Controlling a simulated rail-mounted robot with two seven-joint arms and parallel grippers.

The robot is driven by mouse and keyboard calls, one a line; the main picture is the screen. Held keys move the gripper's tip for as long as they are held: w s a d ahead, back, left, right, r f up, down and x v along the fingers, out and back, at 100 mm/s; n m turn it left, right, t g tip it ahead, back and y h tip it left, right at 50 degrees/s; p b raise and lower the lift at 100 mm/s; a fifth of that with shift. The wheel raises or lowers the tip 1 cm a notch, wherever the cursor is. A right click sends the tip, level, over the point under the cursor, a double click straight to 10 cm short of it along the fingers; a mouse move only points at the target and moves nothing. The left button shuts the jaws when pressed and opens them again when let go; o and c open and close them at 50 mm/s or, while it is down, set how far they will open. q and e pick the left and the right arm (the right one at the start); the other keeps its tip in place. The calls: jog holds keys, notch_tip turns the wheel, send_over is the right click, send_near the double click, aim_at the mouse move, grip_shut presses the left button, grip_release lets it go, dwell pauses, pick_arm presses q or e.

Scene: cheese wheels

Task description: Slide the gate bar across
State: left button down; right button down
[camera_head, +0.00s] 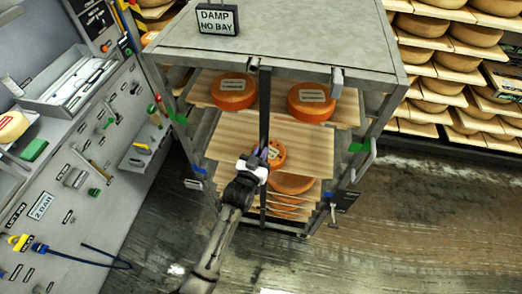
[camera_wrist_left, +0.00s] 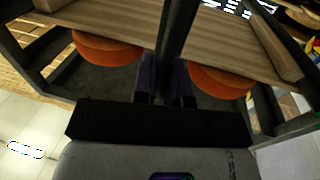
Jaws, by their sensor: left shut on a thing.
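The gate bar (camera_head: 265,105) is a dark upright bar across the open front of the grey rack (camera_head: 290,40). It stands near the middle of the opening, in front of the shelves. My left gripper (camera_head: 262,156) is shut on the bar at about mid-height. In the left wrist view the bar (camera_wrist_left: 177,35) runs down between the two fingers (camera_wrist_left: 165,85), which hide its gripped part. Two small grey brackets, one near the bar's top (camera_head: 253,64) and one to its right (camera_head: 337,78), sit on the rack's top edge. My right gripper is not in view.
Orange cheese wheels (camera_head: 233,91) lie on wooden boards (camera_head: 300,146) behind the bar. A tool wall (camera_head: 85,180) stands at the left, and full cheese shelves (camera_head: 440,70) at the back right. The floor (camera_head: 410,230) right of the rack is clear.

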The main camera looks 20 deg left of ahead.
pick_arm(q)
jog(key=shift+d, duration=0.15)
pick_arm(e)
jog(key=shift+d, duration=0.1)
pick_arm(q)
jog(key=c, duration=1.6)
grip_release()
jog(key=o, duration=0.4)
jog(key=shift+d, duration=0.15)
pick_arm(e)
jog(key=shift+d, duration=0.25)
pick_arm(q)
jog(key=s+b, duration=0.1)
jog(key=s, duration=1.2)
jog(key=shift+s+a, duration=0.3)
jog(key=shift+s, duration=0.05)
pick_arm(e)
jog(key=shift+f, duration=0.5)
